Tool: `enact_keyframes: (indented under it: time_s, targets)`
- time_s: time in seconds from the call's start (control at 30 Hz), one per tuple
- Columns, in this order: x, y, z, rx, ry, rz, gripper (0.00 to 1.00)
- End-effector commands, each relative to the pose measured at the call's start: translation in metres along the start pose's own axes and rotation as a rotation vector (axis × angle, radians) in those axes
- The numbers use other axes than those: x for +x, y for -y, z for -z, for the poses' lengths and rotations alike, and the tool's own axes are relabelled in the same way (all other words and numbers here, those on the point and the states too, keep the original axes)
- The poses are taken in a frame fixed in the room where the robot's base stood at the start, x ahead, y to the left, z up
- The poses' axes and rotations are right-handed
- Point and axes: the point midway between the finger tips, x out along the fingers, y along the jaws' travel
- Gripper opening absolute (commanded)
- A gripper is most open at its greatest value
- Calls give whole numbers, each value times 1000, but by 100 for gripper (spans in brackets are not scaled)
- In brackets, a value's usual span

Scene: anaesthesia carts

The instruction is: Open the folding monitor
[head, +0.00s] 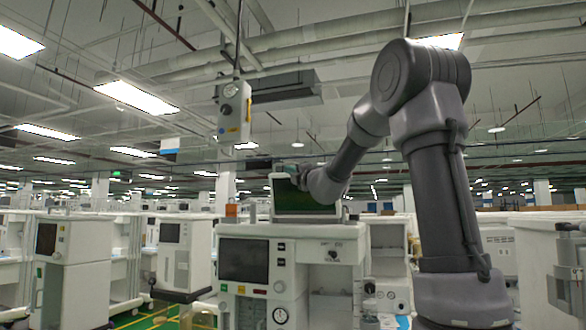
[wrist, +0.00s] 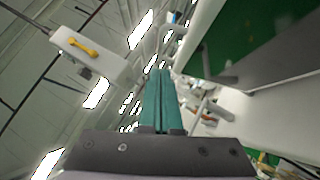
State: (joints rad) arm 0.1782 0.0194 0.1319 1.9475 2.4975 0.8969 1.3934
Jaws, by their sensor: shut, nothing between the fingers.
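The folding monitor (head: 290,198) stands on top of the white anaesthesia cart (head: 300,230) in the head view. It has a pale frame and a dark green screen, and looks raised, though its exact tilt is hard to tell. My arm reaches in from the right and covers its right part. In the wrist view the green screen (wrist: 225,45) fills the upper right, with its pale frame edge beside my gripper. My gripper (wrist: 160,72) has its two teal fingers closed together with nothing between them. It is close to the screen's edge; I cannot tell whether it touches.
A white box with a yellow handle (wrist: 90,50) hangs from above; it also shows in the head view (head: 234,112). Other carts stand at the left (head: 80,265) and right (head: 550,260). A dark lower screen (head: 243,260) is on the cart's front.

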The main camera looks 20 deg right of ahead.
Motion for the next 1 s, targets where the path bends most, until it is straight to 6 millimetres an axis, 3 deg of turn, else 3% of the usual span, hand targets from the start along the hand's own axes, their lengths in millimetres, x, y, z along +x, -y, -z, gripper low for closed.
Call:
enact_keyframes:
  time_s: [0.1,0.3,0.77,1.0]
  targets:
    - [16,0,-12,-2,2,0,0]
    - [30,0,-26,-2,0,-1,0]
    - [35,0,-31,-1,0,0,0]
    - [62,5,-59,-1,2,-1,0]
